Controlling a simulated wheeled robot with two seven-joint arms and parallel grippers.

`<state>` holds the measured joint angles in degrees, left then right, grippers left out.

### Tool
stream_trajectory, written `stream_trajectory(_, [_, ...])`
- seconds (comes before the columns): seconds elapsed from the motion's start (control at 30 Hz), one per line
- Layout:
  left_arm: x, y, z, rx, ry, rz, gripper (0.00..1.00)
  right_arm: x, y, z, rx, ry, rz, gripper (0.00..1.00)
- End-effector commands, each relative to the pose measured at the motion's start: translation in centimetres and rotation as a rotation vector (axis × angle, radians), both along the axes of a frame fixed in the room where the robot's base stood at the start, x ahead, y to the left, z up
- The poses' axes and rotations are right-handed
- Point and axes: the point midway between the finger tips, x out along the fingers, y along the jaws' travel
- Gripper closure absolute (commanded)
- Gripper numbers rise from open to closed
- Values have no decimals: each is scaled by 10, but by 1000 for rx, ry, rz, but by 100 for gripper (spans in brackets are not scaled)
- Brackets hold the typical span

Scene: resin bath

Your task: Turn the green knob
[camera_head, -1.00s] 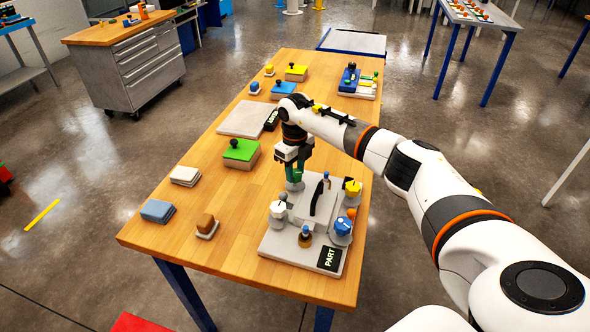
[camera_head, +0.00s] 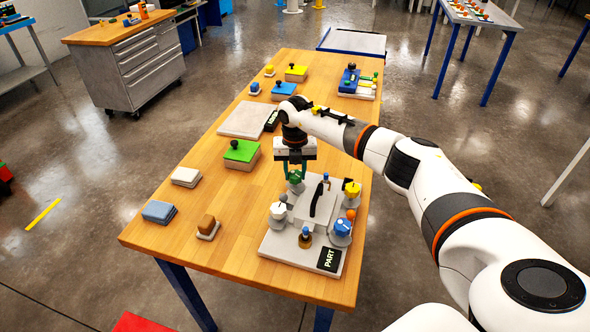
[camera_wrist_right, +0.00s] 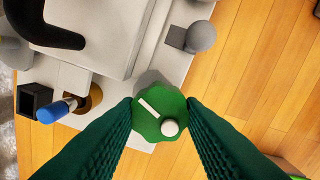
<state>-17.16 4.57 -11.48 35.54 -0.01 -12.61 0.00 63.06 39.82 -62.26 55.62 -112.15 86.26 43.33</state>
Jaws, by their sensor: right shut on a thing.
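The green knob (camera_wrist_right: 158,118) sits at the corner of the grey part fixture (camera_head: 272,243). It has a scalloped green top with a white bar and a round white dot. In the head view the knob (camera_head: 295,178) is partly hidden under my right gripper (camera_head: 295,171). In the wrist view the two dark green fingers of my right gripper (camera_wrist_right: 160,112) touch the knob on both sides, shut on it. The white bar points towards the upper left there, and the dot is at the lower right. My left gripper is not in view.
The fixture also carries a white knob (camera_head: 277,210), a yellow knob (camera_head: 352,189), a blue knob (camera_head: 342,227) and a black curved handle (camera_head: 317,199) close to the gripper. A green block with a black ball (camera_head: 241,151) stands to the left on the wooden table (camera_head: 190,235).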

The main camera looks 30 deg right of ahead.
Motion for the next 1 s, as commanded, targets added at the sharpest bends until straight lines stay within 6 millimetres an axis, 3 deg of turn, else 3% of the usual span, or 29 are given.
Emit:
stream_trajectory(0.7, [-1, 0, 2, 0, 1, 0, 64, 1, -1, 1, -1, -4, -82, 88])
stream_trajectory(0.73, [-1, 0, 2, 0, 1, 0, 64, 1, 0, 1, -1, -4, -82, 63])
stream_trajectory(0.8, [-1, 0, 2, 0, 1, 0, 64, 1, 0, 1, -1, -3, -82, 52])
stream_trajectory(0.87, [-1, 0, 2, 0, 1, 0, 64, 1, 0, 1, -1, -3, -82, 43])
stream_trajectory(1.0, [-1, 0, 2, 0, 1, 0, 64, 1, 0, 0, 0, -2, -81, 43])
